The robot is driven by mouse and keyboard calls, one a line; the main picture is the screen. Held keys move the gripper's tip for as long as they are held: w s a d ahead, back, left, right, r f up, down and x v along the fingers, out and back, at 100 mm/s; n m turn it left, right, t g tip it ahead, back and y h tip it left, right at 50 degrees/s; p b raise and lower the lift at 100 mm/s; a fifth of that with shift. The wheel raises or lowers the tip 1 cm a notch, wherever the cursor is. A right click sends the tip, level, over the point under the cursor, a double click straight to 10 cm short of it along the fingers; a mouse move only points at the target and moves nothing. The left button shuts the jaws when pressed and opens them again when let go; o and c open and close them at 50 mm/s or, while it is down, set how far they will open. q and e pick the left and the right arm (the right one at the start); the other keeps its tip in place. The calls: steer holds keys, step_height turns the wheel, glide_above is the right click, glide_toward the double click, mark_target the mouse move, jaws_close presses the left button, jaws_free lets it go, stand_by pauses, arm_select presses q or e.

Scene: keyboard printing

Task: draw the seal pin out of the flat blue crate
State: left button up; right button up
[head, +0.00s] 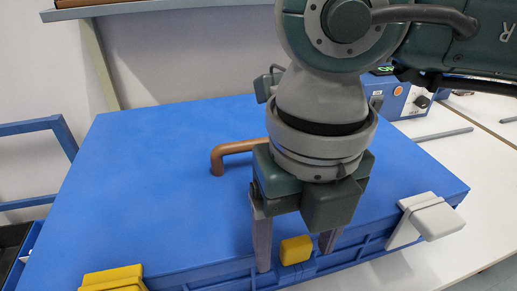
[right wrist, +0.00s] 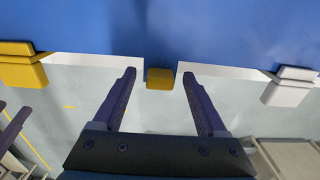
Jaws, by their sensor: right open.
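The flat blue crate (head: 150,150) lies on a white bench, with a wide blue lid. A small yellow block (head: 295,250), which looks like the seal pin's head, sits at the middle of its front edge; it also shows in the right wrist view (right wrist: 160,78). My right gripper (head: 297,255) points down at this edge. Its fingers are open, one on each side of the yellow block, with visible gaps in the right wrist view (right wrist: 158,72). The pin's shaft is hidden. My left gripper does not show in the head view.
A yellow latch (head: 112,279) and a white latch (head: 430,216) flank the front edge. A brown bent handle (head: 235,150) rises from the lid beside my right arm. A blue device (head: 395,95) stands behind, and a blue rack (head: 40,127) at left.

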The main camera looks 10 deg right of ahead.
mark_target(297, 242)
jaws_close()
steer(key=c, duration=0.6)
jaws_free()
jaws_close()
steer(key=shift+r, duration=0.15)
stand_by(0.8)
steer(key=shift+r+p, duration=1.35)
steer(key=shift+r, duration=0.35)
